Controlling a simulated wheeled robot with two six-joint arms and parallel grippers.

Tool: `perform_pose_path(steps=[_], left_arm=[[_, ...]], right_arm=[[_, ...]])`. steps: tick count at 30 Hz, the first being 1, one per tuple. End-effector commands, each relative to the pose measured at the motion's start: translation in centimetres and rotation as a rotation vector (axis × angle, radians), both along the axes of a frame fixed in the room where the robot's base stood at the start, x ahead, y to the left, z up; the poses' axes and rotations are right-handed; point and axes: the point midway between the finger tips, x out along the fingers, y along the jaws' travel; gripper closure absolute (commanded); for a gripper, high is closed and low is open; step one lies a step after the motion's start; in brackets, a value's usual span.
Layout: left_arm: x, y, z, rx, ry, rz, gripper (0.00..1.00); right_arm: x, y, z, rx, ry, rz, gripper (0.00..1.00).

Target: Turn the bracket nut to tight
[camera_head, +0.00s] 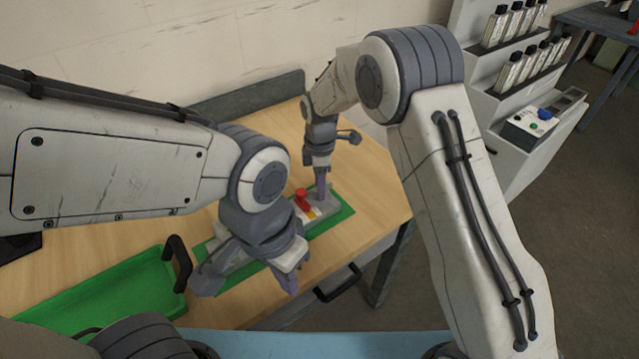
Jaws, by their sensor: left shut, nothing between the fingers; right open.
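A red upright part (301,197), possibly the bracket nut, stands on a grey and white fixture with a yellow patch (311,213) beside it. The fixture lies on a green mat (340,215) on the wooden table. My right gripper (321,195) points down just right of the red part, open; I cannot tell whether it touches anything. My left gripper (288,282) is shut and empty, lower in the picture, over the mat's front edge. My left arm and gripper hide much of the fixture's left part.
A green tray (75,308) with dark handles sits at the left of the wooden table (372,178). A low grey ledge (262,100) runs along the back. A white stand (478,75) with several bottles and a control box (530,122) is at right. The table's right side is clear.

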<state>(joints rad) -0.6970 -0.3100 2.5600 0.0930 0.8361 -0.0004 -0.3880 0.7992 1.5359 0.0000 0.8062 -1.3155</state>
Motion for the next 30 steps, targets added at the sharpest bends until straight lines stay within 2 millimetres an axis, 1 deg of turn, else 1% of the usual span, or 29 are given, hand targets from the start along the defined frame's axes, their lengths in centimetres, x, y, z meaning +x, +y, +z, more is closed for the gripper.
perform_pose_path(steps=[1,2,3,4,14,20,26,30], left_arm=[[0.0,0.0,0.0,0.0,0.0,0.0,1.0],[0.0,0.0,0.0,0.0,0.0,0.0,1.0],[0.0,0.0,0.0,0.0,0.0,0.0,1.0],[0.0,0.0,0.0,0.0,0.0,0.0,1.0],[0.0,0.0,0.01,0.0,0.0,0.0,1.0],[0.0,0.01,0.07,0.0,0.0,0.0,1.0],[0.0,0.0,0.22,0.0,0.0,0.0,1.0],[0.0,0.0,0.35,0.0,0.0,0.0,1.0]], right_arm=[[0.0,0.0,0.01,0.0,0.0,0.0,0.69],[0.0,0.0,0.02,0.0,0.0,0.0,0.81],[0.0,0.0,0.02,0.0,0.0,0.0,0.96],[0.0,0.0,0.02,0.0,0.0,0.0,1.0],[0.0,-0.03,0.05,0.0,0.0,-0.003,1.0],[0.02,-0.05,0.08,0.0,0.0,-0.043,1.0],[0.04,-0.06,0.11,-0.001,0.0,-0.154,1.0],[0.04,-0.07,0.12,-0.001,0.0,-0.272,1.0]])
